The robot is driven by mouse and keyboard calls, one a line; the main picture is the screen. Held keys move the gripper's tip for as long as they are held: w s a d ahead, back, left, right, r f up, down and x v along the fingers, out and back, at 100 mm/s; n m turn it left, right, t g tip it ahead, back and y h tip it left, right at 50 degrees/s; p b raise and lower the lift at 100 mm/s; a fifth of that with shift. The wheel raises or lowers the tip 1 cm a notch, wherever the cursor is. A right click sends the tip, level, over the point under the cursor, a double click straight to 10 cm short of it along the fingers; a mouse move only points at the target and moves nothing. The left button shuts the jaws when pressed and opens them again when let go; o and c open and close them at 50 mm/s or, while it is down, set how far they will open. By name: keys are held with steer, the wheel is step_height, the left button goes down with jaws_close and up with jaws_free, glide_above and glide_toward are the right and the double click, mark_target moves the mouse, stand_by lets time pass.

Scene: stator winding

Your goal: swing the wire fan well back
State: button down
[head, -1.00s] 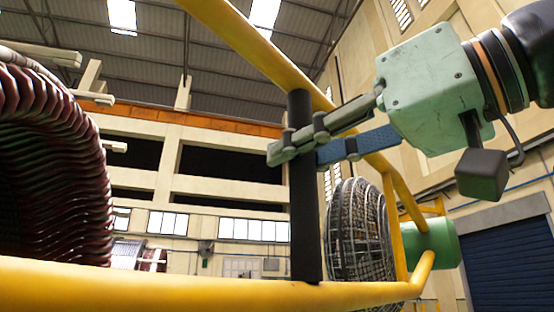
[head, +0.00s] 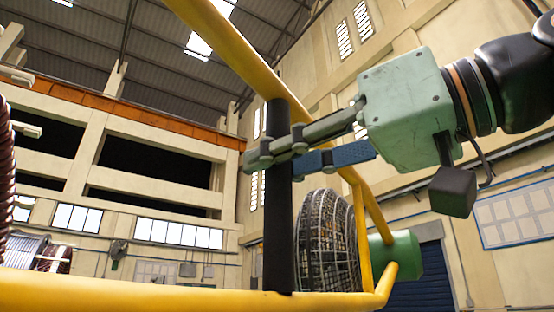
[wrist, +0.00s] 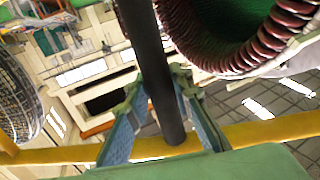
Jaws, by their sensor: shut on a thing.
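The wire-caged fan (head: 327,240) stands right of centre in the head view, with a green drum-shaped housing (head: 405,258) behind it. A yellow tube frame (head: 150,292) runs around it and across the foreground. A black upright bar (head: 277,225) joins the frame's upper and lower tubes. My gripper (head: 268,155) is shut on this bar near its upper end, with fingers on both sides. The wrist view shows the bar (wrist: 160,75) between the blue-padded fingers. Part of the fan cage (wrist: 18,100) shows there at the left.
The stator's dark red coils (head: 5,170) show at the far left edge of the head view. The coil ring (wrist: 240,55) shows at the upper right in the wrist view, apart from my fingers. A wall panel (head: 512,212) is far right.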

steer(key=shift+r, duration=0.1)
steer(key=c, duration=1.7)
jaws_free()
steer(key=v, duration=1.2)
